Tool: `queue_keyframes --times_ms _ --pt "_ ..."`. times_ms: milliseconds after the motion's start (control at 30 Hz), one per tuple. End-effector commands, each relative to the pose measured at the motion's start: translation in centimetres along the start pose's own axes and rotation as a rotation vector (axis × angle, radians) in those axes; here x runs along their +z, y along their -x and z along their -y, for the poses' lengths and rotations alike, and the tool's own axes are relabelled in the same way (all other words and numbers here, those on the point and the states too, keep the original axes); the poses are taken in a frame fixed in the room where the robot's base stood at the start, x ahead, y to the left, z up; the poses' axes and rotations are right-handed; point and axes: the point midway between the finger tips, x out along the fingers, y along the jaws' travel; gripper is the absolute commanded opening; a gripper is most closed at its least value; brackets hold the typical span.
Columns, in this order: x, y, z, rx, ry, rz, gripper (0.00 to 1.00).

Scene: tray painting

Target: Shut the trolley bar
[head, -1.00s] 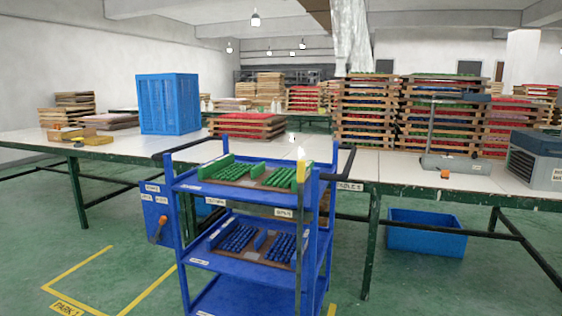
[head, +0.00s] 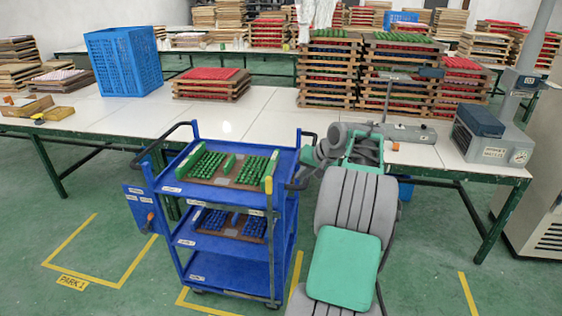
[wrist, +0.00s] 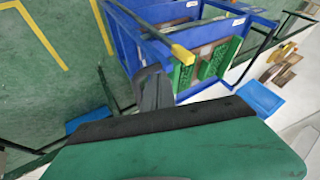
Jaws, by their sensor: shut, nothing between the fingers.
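The blue trolley (head: 229,267) stands in front of the long table, with three shelves. Its grey bar (head: 271,240) stands upright along the front right corner, with a yellow end (head: 268,185) at the top. In the wrist view the bar (wrist: 140,24) and its yellow end (wrist: 182,53) cross in front of the trolley (wrist: 128,45). My gripper (wrist: 153,90) is shut and empty, apart from the yellow end. In the head view my arm reaches up on the trolley's right; the fingertips are hard to make out there.
A tray of green pieces (head: 228,172) lies on the top shelf and one of blue pieces (head: 232,222) on the middle shelf; the bottom shelf looks empty. The table (head: 125,117) behind bears a blue crate (head: 124,62) and stacked racks. Floor left of the trolley is clear.

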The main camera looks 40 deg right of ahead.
Motion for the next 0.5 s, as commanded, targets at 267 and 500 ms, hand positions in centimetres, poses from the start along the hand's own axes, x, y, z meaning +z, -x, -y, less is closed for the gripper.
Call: queue_keyframes --times_ms 267,500 --pt "0.0 -4.0 -0.1 -0.003 -0.002 0.002 0.00" --pt "-0.1 -9.2 0.0 -0.002 -0.001 0.001 0.00"
